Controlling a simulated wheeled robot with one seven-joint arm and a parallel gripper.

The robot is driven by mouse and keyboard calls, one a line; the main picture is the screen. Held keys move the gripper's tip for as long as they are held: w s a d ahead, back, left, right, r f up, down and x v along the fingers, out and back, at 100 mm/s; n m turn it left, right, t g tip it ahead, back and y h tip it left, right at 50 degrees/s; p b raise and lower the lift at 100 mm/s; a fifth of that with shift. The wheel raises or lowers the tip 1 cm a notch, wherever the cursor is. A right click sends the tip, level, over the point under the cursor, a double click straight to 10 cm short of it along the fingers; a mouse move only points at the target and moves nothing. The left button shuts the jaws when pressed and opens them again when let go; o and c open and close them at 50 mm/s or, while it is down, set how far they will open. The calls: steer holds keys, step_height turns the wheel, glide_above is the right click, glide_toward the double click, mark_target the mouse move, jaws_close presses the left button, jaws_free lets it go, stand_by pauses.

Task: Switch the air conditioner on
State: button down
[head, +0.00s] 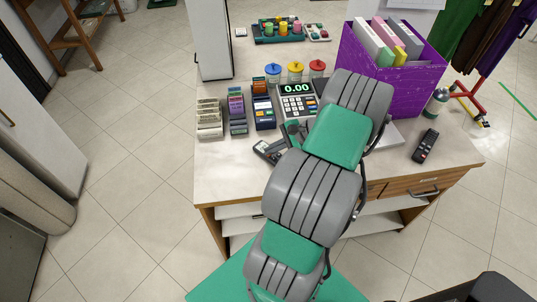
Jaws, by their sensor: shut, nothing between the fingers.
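No air conditioner shows in this view. A black remote control (425,146) with small buttons, one of them red, lies on the right part of the counter (232,172). My gripper (265,151) shows partly to the left of my arm, over the middle of the counter. It is shut and empty, well to the left of the remote. My grey and green arm hides part of the gripper and the counter behind it.
A purple box (402,88) of binders stands behind the remote. Card holders (237,112), a card terminal (263,112), a register reading 0.00 (297,100) and lidded jars (295,72) stand left of it. The counter's front left is clear. A coat rack (466,100) stands at right.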

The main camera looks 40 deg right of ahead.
mark_target(272, 156)
steer(key=shift+f, duration=0.25)
stand_by(0.4)
steer(key=shift+r+p, duration=0.75)
steer(key=shift+r, duration=0.05)
step_height(272, 156, up, 5)
steer(key=p, duration=0.4)
stand_by(0.3)
